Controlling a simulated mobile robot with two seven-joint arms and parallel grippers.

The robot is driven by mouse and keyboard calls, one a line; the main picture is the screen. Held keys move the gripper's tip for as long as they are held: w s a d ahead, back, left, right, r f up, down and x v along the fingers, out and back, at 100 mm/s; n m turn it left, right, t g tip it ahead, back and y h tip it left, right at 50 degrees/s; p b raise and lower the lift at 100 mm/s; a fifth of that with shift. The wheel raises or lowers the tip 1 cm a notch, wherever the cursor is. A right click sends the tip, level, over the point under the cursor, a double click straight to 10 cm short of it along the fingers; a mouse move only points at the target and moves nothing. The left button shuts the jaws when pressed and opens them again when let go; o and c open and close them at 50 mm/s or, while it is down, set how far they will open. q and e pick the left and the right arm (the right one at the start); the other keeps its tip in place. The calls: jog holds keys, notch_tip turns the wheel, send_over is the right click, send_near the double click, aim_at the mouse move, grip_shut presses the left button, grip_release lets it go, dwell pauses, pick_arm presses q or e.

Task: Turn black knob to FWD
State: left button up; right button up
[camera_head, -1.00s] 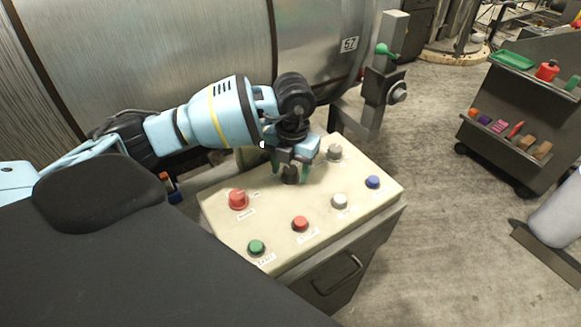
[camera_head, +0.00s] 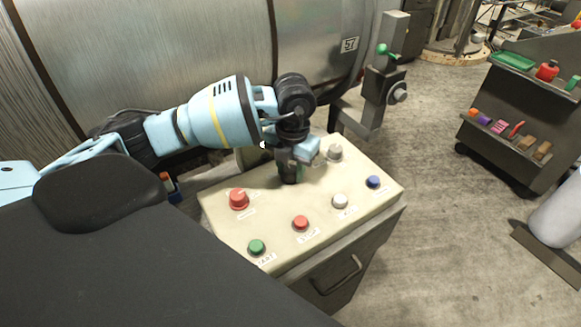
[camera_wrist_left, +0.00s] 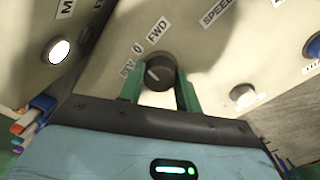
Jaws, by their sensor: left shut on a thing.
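The black knob (camera_wrist_left: 158,72) sits on the cream control panel (camera_head: 268,215), by the labels REV, 0 and FWD (camera_wrist_left: 158,30). A pale pointer line shows on the left part of its face, on the side of REV and 0; I cannot tell exactly which label it meets. My left gripper (camera_wrist_left: 160,88) is shut on the knob, with one green finger on each side of it. In the head view my left gripper (camera_head: 291,173) comes down over the knob (camera_head: 289,178) and partly hides it. My right gripper is not in view.
The panel also bears a large red knob (camera_head: 239,199), a green button (camera_head: 257,247), a red button (camera_head: 300,223), a white button (camera_head: 340,201), a blue button (camera_head: 373,182) and a grey knob (camera_head: 335,152). A large metal drum (camera_head: 150,60) stands behind.

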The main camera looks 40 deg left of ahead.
aim_at(291, 170)
pick_arm(q)
jog(key=m, duration=0.3)
jog(key=shift+m, duration=2.3)
jog(key=o, duration=1)
jog(key=shift+c, duration=0.2)
jog(key=shift+s+r, duration=0.1)
jog(key=shift+r, duration=3.85)
jog(key=shift+d, duration=0.1)
